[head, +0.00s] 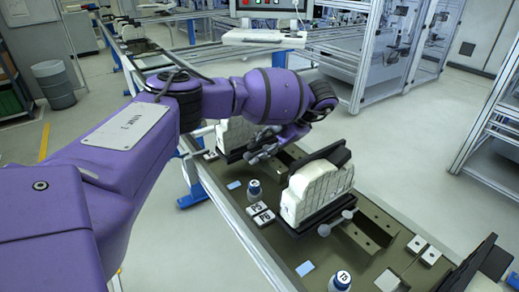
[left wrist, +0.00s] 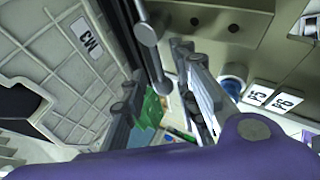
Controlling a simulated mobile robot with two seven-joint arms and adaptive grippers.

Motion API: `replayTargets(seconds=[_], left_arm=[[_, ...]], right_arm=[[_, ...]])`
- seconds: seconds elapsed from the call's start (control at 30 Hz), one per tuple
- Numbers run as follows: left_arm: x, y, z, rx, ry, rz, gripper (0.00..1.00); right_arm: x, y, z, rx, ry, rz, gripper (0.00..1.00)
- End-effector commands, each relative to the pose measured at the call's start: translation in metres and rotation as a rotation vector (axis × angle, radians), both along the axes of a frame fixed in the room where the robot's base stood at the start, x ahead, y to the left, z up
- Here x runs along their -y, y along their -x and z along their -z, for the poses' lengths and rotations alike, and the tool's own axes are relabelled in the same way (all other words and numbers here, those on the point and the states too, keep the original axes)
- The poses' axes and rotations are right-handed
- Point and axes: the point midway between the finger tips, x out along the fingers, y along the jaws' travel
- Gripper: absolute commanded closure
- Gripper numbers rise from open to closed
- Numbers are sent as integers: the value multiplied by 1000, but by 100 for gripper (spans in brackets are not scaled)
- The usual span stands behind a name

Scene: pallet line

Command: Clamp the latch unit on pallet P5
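In the head view, one white ribbed block (head: 318,192) stands upright on the pallet line against a dark backing plate, with grey knobbed parts (head: 324,230) at its base. Another white block (head: 237,133) stands farther back, partly hidden by my left arm. My left gripper (head: 268,146) is beside that farther block. In the left wrist view, a large white ribbed face marked M3 (left wrist: 87,35) fills the left side. A grey knobbed rod (left wrist: 147,32) is beside it. My left gripper (left wrist: 165,108) has its fingers apart, with no held thing visible. White labels P5 (left wrist: 258,94) and P6 (left wrist: 287,101) lie to the right. The right gripper is out of view.
The pallet line (head: 240,205) runs between aluminium rails. Framed enclosures (head: 385,50) stand behind. Floor on the right is clear.

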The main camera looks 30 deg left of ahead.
Motion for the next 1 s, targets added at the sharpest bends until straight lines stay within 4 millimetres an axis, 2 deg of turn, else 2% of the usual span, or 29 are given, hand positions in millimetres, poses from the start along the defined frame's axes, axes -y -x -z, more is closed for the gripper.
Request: replayTargets(seconds=[0.1, 0.3, 1.0], left_arm=[[0, 0, 0, -1, 0, -1, 75], [0, 0, 0, -1, 0, -1, 100], [1, 0, 1, -2, 1, -7, 100]], right_arm=[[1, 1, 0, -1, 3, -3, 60], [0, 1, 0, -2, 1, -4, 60], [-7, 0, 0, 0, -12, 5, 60]])
